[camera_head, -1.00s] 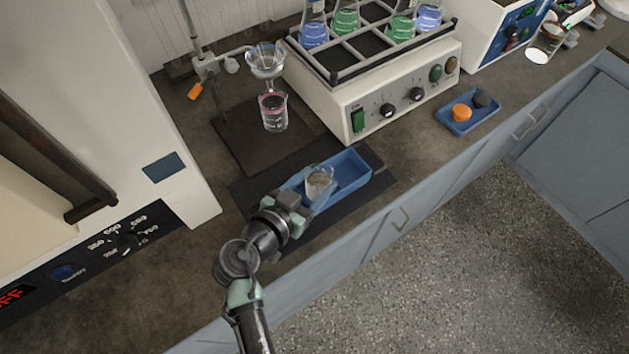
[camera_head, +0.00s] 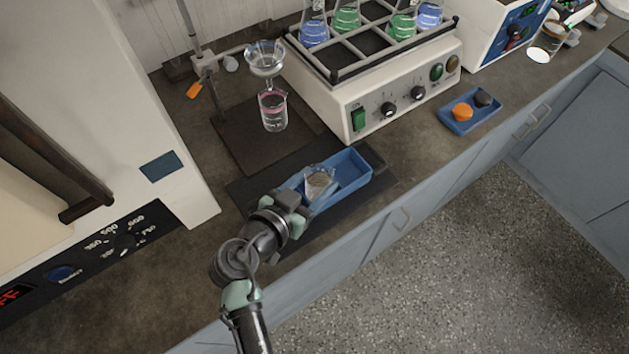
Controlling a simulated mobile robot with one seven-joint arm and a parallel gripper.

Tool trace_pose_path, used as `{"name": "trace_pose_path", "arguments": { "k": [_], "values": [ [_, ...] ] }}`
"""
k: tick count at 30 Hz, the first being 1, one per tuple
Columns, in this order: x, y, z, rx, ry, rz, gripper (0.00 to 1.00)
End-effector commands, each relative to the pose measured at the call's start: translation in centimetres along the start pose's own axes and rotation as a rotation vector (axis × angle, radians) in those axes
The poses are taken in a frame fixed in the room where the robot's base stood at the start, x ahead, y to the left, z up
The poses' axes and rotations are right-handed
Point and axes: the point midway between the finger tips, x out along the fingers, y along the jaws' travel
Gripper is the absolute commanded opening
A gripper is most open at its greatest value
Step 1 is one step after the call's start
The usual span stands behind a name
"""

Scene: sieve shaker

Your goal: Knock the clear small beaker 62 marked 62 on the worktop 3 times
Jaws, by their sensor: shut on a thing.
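The clear small beaker (camera_head: 319,182) shows just beyond my gripper, in front of the blue tray. It looks upright or nearly so, with something greyish inside; its marking is too small to read. My gripper (camera_head: 306,197) is shut on the beaker, its fingers largely hidden behind the wrist. I cannot tell whether the beaker's base touches anything. The worktop (camera_head: 190,255) is dark brown and runs under all of this.
The blue tray (camera_head: 357,182) lies on a dark mat (camera_head: 245,190). A beaker of pink liquid (camera_head: 272,110) stands under a funnel (camera_head: 264,58). A shaker (camera_head: 405,100) with flasks stands behind, a white oven (camera_head: 120,110) at left. A small blue tray (camera_head: 470,121) holds stoppers.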

Motion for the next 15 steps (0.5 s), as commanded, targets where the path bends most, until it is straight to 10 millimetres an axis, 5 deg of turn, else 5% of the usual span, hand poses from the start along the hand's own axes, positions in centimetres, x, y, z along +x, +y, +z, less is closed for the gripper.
{"name": "trace_pose_path", "arguments": {
  "k": [3,15],
  "values": [
    [0.53,-0.01,1.23,0.001,0.001,0.000,0.00],
    [0.04,0.17,0.69,-0.002,-0.012,0.004,0.00]
  ]
}}
